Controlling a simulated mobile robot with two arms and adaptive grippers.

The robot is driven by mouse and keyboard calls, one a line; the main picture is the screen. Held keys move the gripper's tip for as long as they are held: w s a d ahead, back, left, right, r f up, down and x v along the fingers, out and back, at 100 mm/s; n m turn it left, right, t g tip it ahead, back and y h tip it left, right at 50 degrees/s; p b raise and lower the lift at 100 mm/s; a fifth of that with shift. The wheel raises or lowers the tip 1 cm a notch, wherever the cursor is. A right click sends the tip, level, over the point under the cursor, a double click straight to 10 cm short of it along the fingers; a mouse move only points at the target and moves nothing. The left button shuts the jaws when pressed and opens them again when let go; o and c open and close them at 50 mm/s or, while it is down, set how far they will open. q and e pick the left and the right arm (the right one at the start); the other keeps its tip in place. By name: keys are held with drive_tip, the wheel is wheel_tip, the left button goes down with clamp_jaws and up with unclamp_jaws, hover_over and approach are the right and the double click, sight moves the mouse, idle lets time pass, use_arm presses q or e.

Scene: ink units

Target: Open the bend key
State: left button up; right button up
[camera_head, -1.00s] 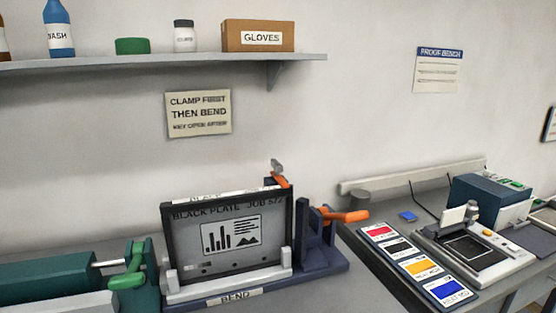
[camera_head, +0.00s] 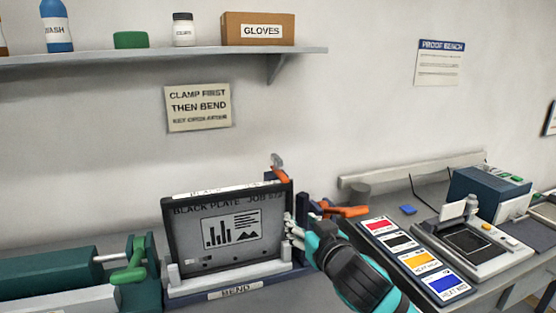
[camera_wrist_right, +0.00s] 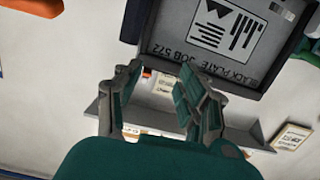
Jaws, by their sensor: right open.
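The bend fixture (camera_head: 232,292), labelled BEND, holds the black plate (camera_head: 230,228) upright in a dark frame. One orange handle (camera_head: 281,175) with a grey tip sits at the plate's top right corner. A second orange lever (camera_head: 350,211) points right from the fixture's right post. I cannot tell which of them is the bend key. My right gripper (camera_head: 292,230) is open and empty, beside the plate's right edge, and hides part of the right post. In the right wrist view the open fingers (camera_wrist_right: 160,88) stand below the inverted plate (camera_wrist_right: 230,35). My left gripper is not in view.
A green clamp unit (camera_head: 130,268) stands left of the fixture. To the right are a strip of colour cards (camera_head: 410,262) and a small press (camera_head: 475,245). A wall sign (camera_head: 198,108) reads CLAMP FIRST THEN BEND. A shelf (camera_head: 160,57) hangs above.

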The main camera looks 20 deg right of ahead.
sight(281, 161)
wheel_tip(281, 161, up, 8)
drive_tip(key=w+d+t, duration=0.1)
drive_tip(key=w+t, duration=0.1)
drive_tip(key=w, duration=0.1)
drive_tip(key=w+p, duration=0.1)
drive_tip(key=w, duration=0.4)
drive_tip(key=w+p, duration=0.2)
drive_tip(key=w, duration=0.3)
drive_tip(key=w+p, duration=0.1)
drive_tip(key=w, duration=0.5)
drive_tip(key=shift+w+a+f+p, duration=0.1)
drive_tip(key=shift+a+f+p, duration=0.2)
drive_tip(key=shift+a+p, duration=0.05)
drive_tip(key=shift+c, duration=0.5)
clamp_jaws()
